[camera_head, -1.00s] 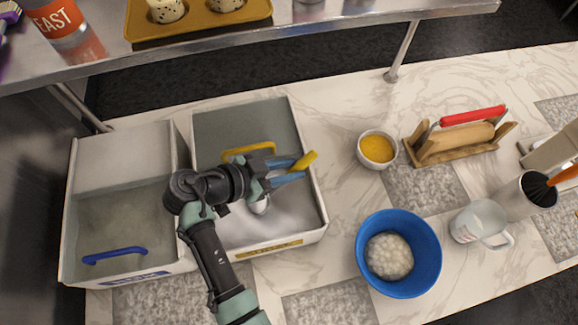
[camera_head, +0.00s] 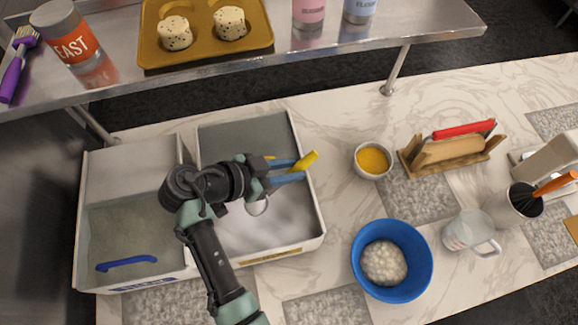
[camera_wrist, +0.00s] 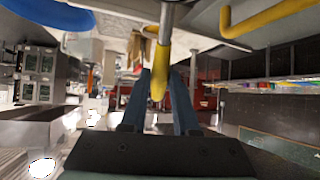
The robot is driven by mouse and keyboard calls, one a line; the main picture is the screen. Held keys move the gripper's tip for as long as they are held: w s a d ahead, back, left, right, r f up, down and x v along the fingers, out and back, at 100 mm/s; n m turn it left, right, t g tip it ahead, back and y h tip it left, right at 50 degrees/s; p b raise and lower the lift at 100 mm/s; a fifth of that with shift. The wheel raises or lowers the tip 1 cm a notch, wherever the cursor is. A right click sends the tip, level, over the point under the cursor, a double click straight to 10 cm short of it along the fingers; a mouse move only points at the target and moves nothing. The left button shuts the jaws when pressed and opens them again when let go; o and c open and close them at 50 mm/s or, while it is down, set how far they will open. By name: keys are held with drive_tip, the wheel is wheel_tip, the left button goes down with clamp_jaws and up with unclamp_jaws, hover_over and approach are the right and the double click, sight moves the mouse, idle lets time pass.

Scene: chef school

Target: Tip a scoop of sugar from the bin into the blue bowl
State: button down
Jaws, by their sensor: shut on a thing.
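My gripper (camera_head: 287,172) is shut on the yellow handle (camera_head: 305,160) of a scoop, above the right bin (camera_head: 316,200). In the wrist view the yellow handle (camera_wrist: 158,84) sits between the blue fingers, with a metal shaft running upward. The scoop's metal end (camera_head: 258,208) shows partly below my gripper; its contents cannot be made out. The right bin has a yellow label that is hard to read and a pale interior. The blue bowl (camera_head: 418,272) stands on the counter to the right and holds white lumpy stuff. It also shows in the wrist view (camera_wrist: 62,14).
A left bin (camera_head: 82,225) with a blue handle adjoins the right one. A small cup of orange stuff (camera_head: 372,160), a wooden rack (camera_head: 440,163), a glass jug (camera_head: 465,232) and a utensil pot (camera_head: 510,207) surround the bowl. A metal shelf (camera_head: 300,65) crosses the back.

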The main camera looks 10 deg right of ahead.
drive_tip(key=shift+r+g+y+p, duration=0.25)
drive_tip(key=shift+r+y+p, duration=0.6)
drive_tip(key=shift+r+p, duration=0.75)
drive_tip(key=shift+r+g+y+p, duration=0.25)
drive_tip(key=shift+r+y+p, duration=0.75)
drive_tip(key=shift+p, duration=1)
drive_tip(key=shift+r, duration=0.2)
